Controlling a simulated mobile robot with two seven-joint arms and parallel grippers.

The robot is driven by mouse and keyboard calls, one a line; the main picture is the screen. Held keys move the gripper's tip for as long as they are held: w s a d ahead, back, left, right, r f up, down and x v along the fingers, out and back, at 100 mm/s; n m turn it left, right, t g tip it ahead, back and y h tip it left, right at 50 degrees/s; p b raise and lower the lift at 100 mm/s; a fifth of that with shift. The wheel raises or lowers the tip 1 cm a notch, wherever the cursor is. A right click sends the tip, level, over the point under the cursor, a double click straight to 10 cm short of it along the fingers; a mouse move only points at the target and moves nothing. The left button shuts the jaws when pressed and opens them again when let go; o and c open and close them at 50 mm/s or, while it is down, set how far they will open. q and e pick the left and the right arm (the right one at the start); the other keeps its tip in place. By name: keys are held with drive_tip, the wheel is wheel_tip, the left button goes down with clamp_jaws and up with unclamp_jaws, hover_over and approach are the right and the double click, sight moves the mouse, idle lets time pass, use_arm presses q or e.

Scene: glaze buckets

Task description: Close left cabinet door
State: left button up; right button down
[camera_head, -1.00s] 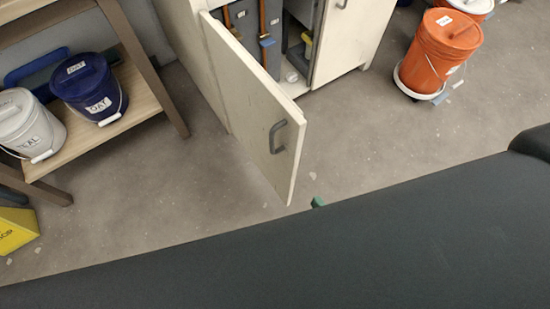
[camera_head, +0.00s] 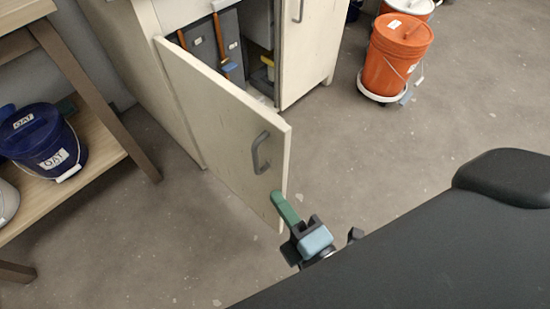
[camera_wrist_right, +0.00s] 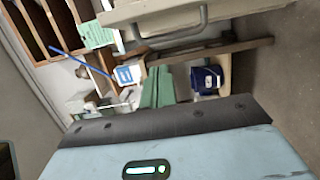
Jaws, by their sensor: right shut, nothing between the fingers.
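The left cabinet door (camera_head: 225,108) is cream with a grey bar handle (camera_head: 261,153). It stands wide open, swung out from the cabinet toward me. The door (camera_wrist_right: 165,8) and its handle (camera_wrist_right: 170,38) also show at the top of the right wrist view. My right gripper (camera_head: 277,196) has green fingers, shut and empty, at the door's lower free corner in the picture. I cannot tell whether they touch the door. The fingers (camera_wrist_right: 157,75) point toward the area below the handle in the wrist view. My left gripper is not in view.
The open cabinet holds grey binder-like items (camera_head: 203,42). Its right door (camera_head: 308,45) is shut. An orange bucket (camera_head: 396,58) stands on a white wheeled base at the right. A shelf (camera_head: 85,165) with a blue bucket (camera_head: 42,140) stands left. The floor around the door is clear.

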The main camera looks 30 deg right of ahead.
sight(275, 162)
drive_tip(key=w+d, duration=0.1)
drive_tip(key=w, duration=0.2)
drive_tip(key=w+d+p, duration=0.1)
drive_tip(key=w, duration=0.4)
drive_tip(key=shift+w+d, duration=0.35)
drive_tip(key=shift+d, duration=0.05)
